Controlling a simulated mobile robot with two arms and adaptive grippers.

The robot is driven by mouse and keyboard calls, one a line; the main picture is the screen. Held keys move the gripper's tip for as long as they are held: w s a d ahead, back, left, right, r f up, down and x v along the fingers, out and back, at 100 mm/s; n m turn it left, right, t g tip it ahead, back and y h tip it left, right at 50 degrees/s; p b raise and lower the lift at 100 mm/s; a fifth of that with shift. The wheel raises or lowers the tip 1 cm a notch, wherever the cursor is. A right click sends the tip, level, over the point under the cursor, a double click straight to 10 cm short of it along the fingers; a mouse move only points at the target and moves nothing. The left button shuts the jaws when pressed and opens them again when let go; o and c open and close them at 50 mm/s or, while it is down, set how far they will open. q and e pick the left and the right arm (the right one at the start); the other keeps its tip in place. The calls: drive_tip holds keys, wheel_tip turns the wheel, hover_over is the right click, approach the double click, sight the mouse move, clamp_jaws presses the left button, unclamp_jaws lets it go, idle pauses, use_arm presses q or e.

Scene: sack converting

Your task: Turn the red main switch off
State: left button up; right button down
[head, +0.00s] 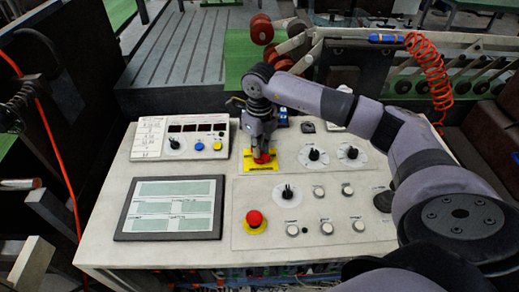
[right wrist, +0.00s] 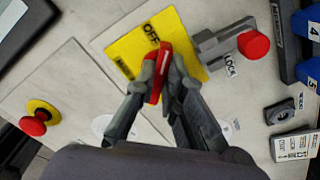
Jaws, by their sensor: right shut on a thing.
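The red main switch handle (head: 264,158) sits on a yellow plate (head: 249,166) on the sloped console. In the right wrist view the red handle (right wrist: 172,28) lies across the yellow plate (right wrist: 125,55), which carries an "OFF" label beside the handle's upper end. My right gripper (head: 262,151) is at the handle, and in the right wrist view its fingers (right wrist: 162,82) are closed on the handle from both sides. The fingers hide part of the handle and the lower plate. My left gripper is not in view.
A grey latch with a red knob (right wrist: 253,44), marked "LOCK", stands beside the yellow plate. A red mushroom button (head: 254,218) on a yellow base is nearer the front. Black rotary knobs (head: 314,155) are to the right. A display screen (head: 170,208) lies left.

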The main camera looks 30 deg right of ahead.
drive_tip(key=c, duration=1.7)
unclamp_jaws()
drive_tip(key=shift+r, duration=0.1)
wheel_tip(320, 180, up, 12)
drive_tip(key=shift+f, duration=0.1)
